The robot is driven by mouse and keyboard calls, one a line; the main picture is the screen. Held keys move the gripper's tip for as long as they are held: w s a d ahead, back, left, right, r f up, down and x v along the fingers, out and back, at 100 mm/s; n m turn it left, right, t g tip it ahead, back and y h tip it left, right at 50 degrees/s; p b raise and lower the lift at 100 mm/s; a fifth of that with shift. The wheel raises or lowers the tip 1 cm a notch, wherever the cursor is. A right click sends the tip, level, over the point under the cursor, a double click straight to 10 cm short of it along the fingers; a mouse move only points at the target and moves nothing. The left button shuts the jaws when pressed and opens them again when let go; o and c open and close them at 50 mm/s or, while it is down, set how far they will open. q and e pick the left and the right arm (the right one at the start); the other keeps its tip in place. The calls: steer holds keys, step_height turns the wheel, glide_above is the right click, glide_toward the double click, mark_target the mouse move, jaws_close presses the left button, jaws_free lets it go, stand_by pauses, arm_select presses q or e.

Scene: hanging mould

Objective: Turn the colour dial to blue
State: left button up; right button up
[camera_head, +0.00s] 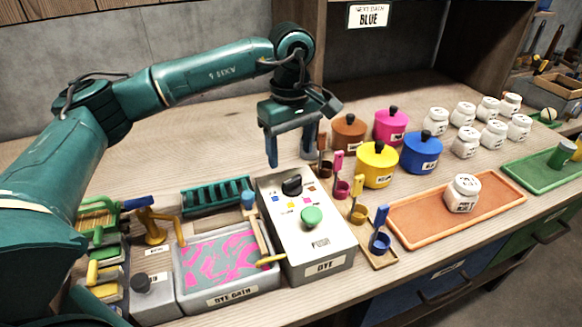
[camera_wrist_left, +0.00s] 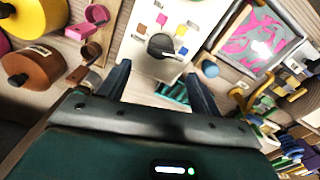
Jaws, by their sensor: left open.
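The colour dial (camera_head: 292,186) is a black knob on top of the pale dye box (camera_head: 328,243), with small coloured squares around it. In the left wrist view the dial (camera_wrist_left: 162,46) lies just beyond and between my fingertips, near a blue square (camera_wrist_left: 181,49). I cannot tell for sure which colour the knob points at. My left gripper (camera_head: 290,158) is open and empty, fingers pointing down, above the dial and apart from it. It also shows in the left wrist view (camera_wrist_left: 160,80). My right gripper is out of view.
A green button (camera_head: 312,216) sits in front of the dial. The dye bath (camera_head: 225,262) with pink swirls stands left of the box. Lidded pots, including a blue one (camera_head: 421,153), and small scoops stand right.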

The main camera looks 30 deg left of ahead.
mark_target(291, 178)
arm_select(q)
step_height(291, 178, up, 6)
steer(key=shift+r, duration=0.25)
stand_by(0.5)
